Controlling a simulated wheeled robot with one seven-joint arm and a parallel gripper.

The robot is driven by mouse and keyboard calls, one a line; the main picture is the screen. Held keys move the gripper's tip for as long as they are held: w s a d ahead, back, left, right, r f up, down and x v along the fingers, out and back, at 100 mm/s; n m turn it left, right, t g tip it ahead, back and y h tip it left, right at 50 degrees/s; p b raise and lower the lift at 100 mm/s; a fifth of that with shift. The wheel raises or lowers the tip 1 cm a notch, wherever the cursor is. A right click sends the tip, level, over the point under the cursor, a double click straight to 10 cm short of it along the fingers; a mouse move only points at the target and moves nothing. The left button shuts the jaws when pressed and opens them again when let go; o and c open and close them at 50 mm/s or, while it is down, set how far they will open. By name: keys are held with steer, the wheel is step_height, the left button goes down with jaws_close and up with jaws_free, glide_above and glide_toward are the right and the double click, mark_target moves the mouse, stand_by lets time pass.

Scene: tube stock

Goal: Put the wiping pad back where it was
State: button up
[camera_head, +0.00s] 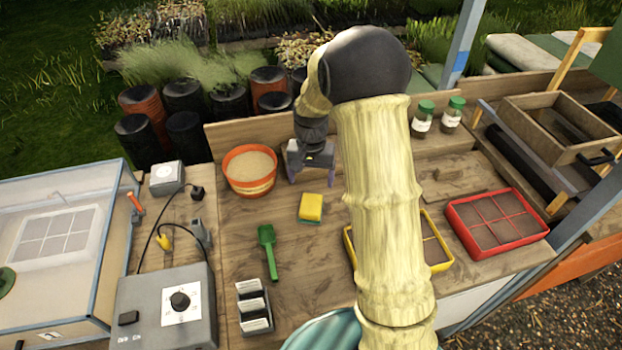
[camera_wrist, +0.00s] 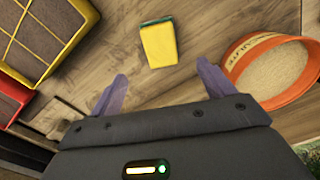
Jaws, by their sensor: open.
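The wiping pad, a yellow block with a green underside (camera_head: 310,207), lies flat on the wooden bench, right of the green scoop and in front of the orange pot. It also shows in the wrist view (camera_wrist: 159,44), ahead of the fingertips and apart from them. My gripper (camera_head: 310,180) is above the bench behind the pad, near the pot. In the wrist view its two purple fingers (camera_wrist: 160,82) are spread wide with nothing between them.
An orange pot of sand-coloured material (camera_head: 250,171) stands close left of my gripper. A green scoop (camera_head: 268,250) lies in front. My arm partly hides a yellow divided tray (camera_head: 437,240); a red divided tray (camera_head: 497,222) is farther right. Two green-lidded jars (camera_head: 423,118) stand at the back.

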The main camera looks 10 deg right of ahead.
stand_by(0.3)
steer(key=s+r+n+t, duration=0.1)
steer(key=s+r+n, duration=0.1)
steer(key=s, duration=0.7)
steer(key=s+r+n+t, duration=0.1)
steer(key=s+r+n, duration=0.1)
steer(key=s, duration=0.8)
steer(key=shift+r+n+t, duration=0.3)
steer(key=shift+r, duration=0.6)
steer(key=shift+s, duration=0.1)
